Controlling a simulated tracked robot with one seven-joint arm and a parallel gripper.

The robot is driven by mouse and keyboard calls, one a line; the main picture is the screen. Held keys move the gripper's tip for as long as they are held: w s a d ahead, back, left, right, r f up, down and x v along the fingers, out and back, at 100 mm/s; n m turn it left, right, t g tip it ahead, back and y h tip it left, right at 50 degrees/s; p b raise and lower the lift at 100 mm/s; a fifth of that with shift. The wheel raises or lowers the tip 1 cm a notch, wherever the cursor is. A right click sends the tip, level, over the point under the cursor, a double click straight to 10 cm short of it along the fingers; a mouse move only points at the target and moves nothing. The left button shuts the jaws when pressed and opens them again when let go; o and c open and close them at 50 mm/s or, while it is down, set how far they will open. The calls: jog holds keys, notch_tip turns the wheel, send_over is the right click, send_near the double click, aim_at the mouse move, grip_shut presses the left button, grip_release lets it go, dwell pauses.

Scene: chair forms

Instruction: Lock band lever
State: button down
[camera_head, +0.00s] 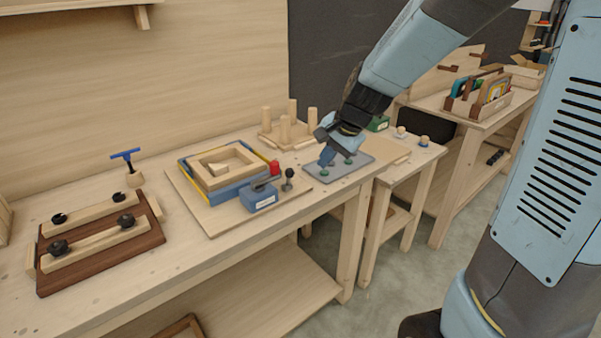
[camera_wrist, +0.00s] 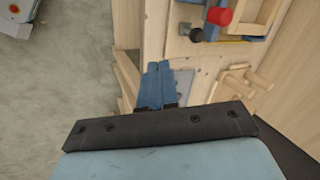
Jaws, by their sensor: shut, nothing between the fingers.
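A square wooden form (camera_head: 222,164) sits on a board (camera_head: 212,222), with a blue and yellow band (camera_head: 228,191) around it. A blue block (camera_head: 259,198) with a white label stands at its front right corner. A dark lever (camera_head: 266,182) lies over this block, close to a red knob (camera_head: 274,167); how the two join is too small to tell. A black ball knob (camera_head: 288,173) stands just right. The red knob (camera_wrist: 219,16) and black knob (camera_wrist: 196,34) also show in the wrist view. My gripper (camera_head: 326,157) is shut and empty, right of these parts, over a grey plate; its blue fingers (camera_wrist: 155,86) are together.
The grey plate (camera_head: 353,174) carries green knobs. A brown clamp fixture (camera_head: 100,255) and a blue T-handle (camera_head: 126,155) are at left. A smaller table (camera_head: 420,155) stands right, past a gap.

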aim_at(289, 180)
jog(key=x, duration=0.3)
jog(key=a+x, duration=0.1)
jog(key=x, duration=0.3)
jog(key=w+r+x, duration=0.1)
jog(key=x, duration=0.2)
jog(key=shift+w+a+f, duration=0.2)
jog(key=shift+a+f, duration=0.05)
jog(key=shift+a, duration=0.15)
jog(key=shift+w+a+r, duration=0.2)
jog(key=shift+w+a, duration=0.35)
jog(key=shift+w, duration=0.1)
jog(key=shift+a, duration=0.3)
jog(key=shift+w+d+r, duration=0.1)
jog(key=shift+w+d, duration=0.1)
jog(key=shift+d, duration=0.15)
